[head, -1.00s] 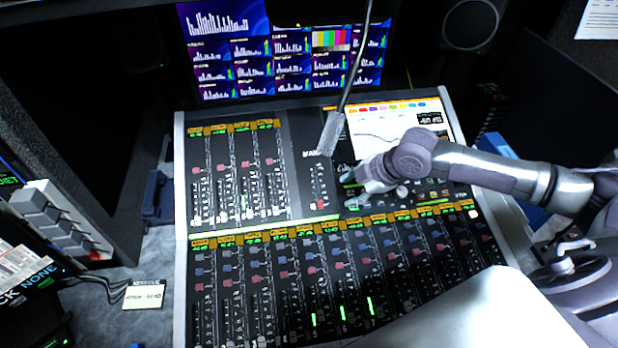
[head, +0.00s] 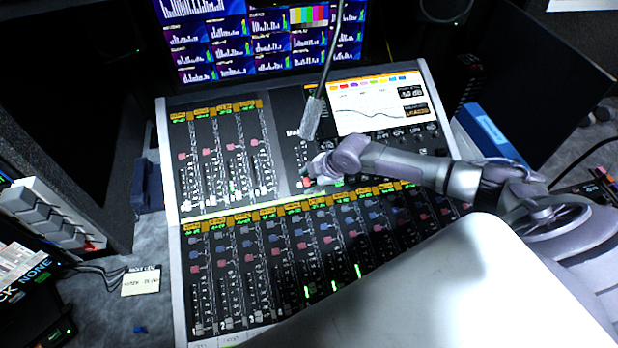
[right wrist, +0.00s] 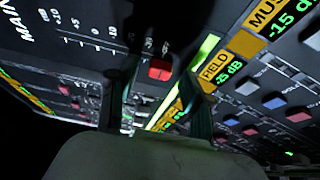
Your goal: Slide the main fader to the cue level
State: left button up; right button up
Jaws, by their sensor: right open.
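The mixing console (head: 164,160) stands in the middle of the head view. Its main fader strip carries a printed dB scale and the word MAIN, which shows in the right wrist view (right wrist: 19,25). The red fader cap (right wrist: 160,69) lies between the two finger lines of my right gripper (right wrist: 155,92) in that view. My right gripper (head: 318,170) is open and low over the main section, covering part of the strip in the head view. Contact with the cap cannot be told. My left gripper is not in view.
A gooseneck microphone (head: 312,118) hangs close by the right gripper. Other fader strips fill the console around it. A small note card (head: 141,281) with hard-to-read writing lies left of the console. A screen with meters (head: 262,35) stands behind.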

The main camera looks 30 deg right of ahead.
jog(key=shift+w+f, duration=0.1)
jog(key=shift+f, duration=0.05)
jog(key=shift+c, duration=0.3)
grip_shut()
